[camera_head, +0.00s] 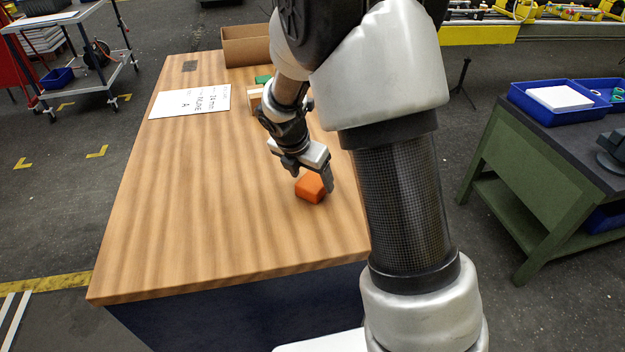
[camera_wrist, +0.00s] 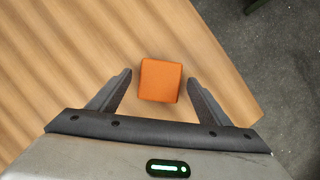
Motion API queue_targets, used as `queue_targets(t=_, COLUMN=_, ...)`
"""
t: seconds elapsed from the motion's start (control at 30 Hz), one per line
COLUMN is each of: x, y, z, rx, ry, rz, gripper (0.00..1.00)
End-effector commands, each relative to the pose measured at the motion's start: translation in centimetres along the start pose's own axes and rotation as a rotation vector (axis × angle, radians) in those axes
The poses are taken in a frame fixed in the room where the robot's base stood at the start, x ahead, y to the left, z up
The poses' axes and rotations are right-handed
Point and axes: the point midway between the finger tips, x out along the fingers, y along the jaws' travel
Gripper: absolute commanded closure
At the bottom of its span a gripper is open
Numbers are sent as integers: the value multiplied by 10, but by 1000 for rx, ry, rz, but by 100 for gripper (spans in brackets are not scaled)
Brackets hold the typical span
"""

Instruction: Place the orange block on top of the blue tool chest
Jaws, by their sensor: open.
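The orange block (camera_head: 311,188) rests on a striped wooden top (camera_head: 210,215) with a dark blue body (camera_head: 240,310) below it. This dark blue unit is the only thing in view that resembles a blue tool chest. My gripper (camera_head: 312,178) is open and points down at the block. In the wrist view, the block (camera_wrist: 160,80) shows between the two spread fingertips (camera_wrist: 160,90), with a gap on each side. I cannot tell how far the fingertips are above the wooden top. My arm hides part of the top's right side.
A white paper sign (camera_head: 190,102), a cardboard box (camera_head: 246,46) and a green item (camera_head: 263,79) lie farther back on the wooden top. Its front left is clear. A green workbench (camera_head: 530,165) with blue bins (camera_head: 548,108) stands at right, a cart (camera_head: 80,60) at upper left.

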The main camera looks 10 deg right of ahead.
Motion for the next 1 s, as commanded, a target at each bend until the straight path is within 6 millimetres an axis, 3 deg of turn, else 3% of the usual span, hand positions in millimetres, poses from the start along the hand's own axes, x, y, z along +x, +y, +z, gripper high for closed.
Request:
queue_targets(t=0.3, x=-69, y=0, z=1, rx=1, ry=-2, rz=4, gripper=29)
queue_targets(t=0.53, x=-94, y=-1, z=0, rx=7, ry=-1, rz=2, gripper=29)
queue_targets(t=0.63, x=-109, y=-10, z=2, rx=95, ry=2, rz=10, gripper=29)
queue_targets(t=0.77, x=-148, y=-42, z=4, rx=445, ry=23, rz=47, gripper=29)
queue_targets(t=0.87, x=-185, y=-80, z=-4, rx=853, ry=64, rz=84, gripper=29)
queue_targets(t=1.0, x=-227, y=-130, z=-28, rx=1446, ry=159, rz=126, gripper=29)
